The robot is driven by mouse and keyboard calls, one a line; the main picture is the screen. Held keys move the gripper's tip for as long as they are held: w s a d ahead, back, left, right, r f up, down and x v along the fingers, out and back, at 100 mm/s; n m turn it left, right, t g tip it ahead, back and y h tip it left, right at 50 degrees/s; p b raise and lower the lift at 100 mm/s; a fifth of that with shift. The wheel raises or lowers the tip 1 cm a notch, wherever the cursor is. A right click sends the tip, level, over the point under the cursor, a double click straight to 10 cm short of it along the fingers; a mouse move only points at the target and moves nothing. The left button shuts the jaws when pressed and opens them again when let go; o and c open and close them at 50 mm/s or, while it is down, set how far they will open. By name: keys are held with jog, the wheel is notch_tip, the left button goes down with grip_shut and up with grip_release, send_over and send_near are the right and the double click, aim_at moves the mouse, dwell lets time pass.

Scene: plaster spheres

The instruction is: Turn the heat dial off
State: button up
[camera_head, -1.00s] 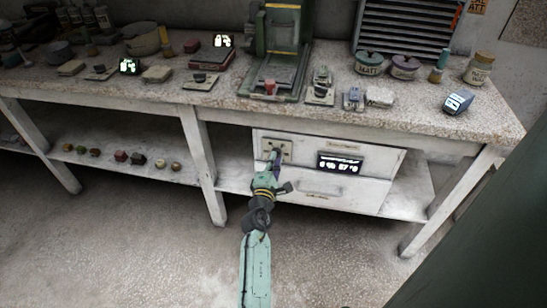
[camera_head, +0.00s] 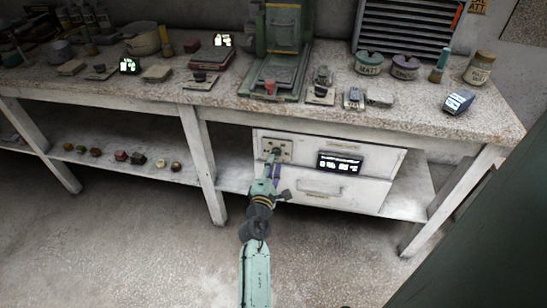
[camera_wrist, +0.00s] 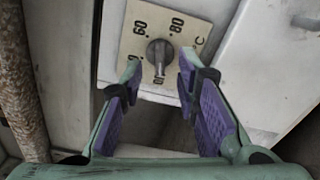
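The heat dial (camera_wrist: 159,52) is a grey knob with a bar-shaped grip on a cream plate (camera_wrist: 192,28) marked 60, 80 and C. Its bar points down in the wrist view, toward a partly covered number. In the head view, the dial plate (camera_head: 286,148) is on the upper left of the white cabinet front. My gripper (camera_wrist: 159,73) is open, with purple-padded fingers. Its fingertips are left and right of the lower part of the dial in the wrist view, with visible gaps. In the head view, my gripper (camera_head: 272,160) is just in front of the plate.
The white cabinet (camera_head: 375,190) has a lit display (camera_head: 339,163) right of the dial and a drawer below. A table leg (camera_head: 203,165) stands to the left. The bench top (camera_head: 420,118) overhangs above, with jars and instruments. The floor in front is clear.

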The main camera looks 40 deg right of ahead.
jog(key=shift+v, duration=2.35)
